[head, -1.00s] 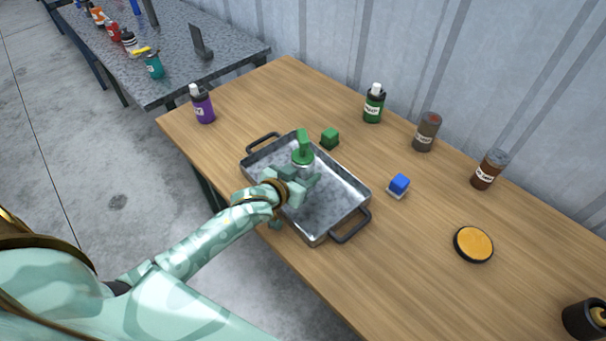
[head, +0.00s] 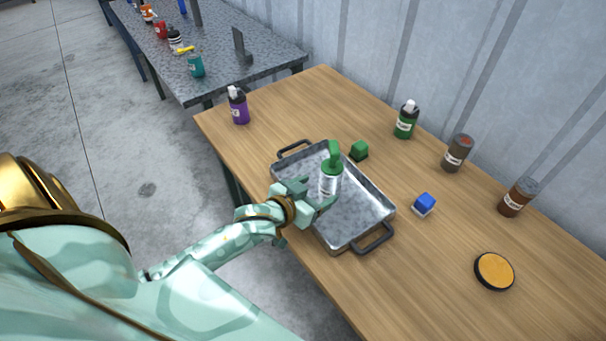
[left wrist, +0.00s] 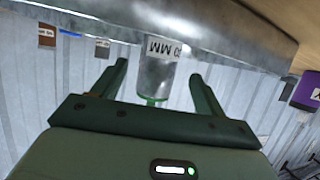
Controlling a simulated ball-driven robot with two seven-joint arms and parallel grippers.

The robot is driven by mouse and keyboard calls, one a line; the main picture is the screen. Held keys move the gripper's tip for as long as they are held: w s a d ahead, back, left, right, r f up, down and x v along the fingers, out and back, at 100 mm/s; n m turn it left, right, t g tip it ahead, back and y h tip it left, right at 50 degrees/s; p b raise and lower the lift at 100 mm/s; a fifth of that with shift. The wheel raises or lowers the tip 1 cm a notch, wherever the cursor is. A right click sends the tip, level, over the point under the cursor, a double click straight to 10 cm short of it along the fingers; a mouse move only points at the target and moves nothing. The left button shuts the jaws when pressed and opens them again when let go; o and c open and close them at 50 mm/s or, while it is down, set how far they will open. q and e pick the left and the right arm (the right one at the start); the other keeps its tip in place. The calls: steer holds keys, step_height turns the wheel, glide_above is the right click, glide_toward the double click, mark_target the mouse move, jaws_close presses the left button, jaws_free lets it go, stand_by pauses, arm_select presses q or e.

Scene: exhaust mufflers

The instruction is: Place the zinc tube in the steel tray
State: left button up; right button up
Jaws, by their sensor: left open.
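The zinc tube (head: 330,184), a silver cylinder with a pale label and a green top, stands upright inside the steel tray (head: 364,237). My left gripper (head: 316,202) is open beside the tube, over the tray's near side. In the left wrist view the picture is upside down; the tube (left wrist: 155,76) shows between the two spread green fingers (left wrist: 158,84), with a gap on each side. The tray's metal (left wrist: 225,28) fills the top there. My right gripper is not in view.
An orange disc (head: 494,271) lies at right. The front right tabletop is clear.

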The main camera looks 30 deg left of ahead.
arm_select(q)
steer(key=v, duration=0.5)
steer(key=shift+s+p, duration=0.15)
steer(key=shift+p, duration=0.2)
stand_by(1.8)
steer(key=s+a+r+m+g+y, duration=0.1)
steer(key=s+a+m+g+y, duration=0.15)
steer(key=s, duration=0.45)
steer(key=s+a+r+m+g+y, duration=0.2)
steer(key=s+m+g+y, duration=0.15)
steer(key=s, duration=0.25)
steer(key=s+d+f+g+h, duration=0.1)
steer(key=s+d+f+g, duration=0.1)
steer(key=f, duration=1.1)
steer(key=s+d+f+g+h, duration=0.1)
steer(key=s+d+f, duration=0.1)
steer(key=f, duration=1)
steer(key=s+f+n+g+h, duration=0.2)
steer(key=s+f+n+g, duration=0.1)
steer(key=s+f, duration=1.4)
steer(key=shift+s+d+n, duration=0.3)
steer(key=shift+s, duration=0.65)
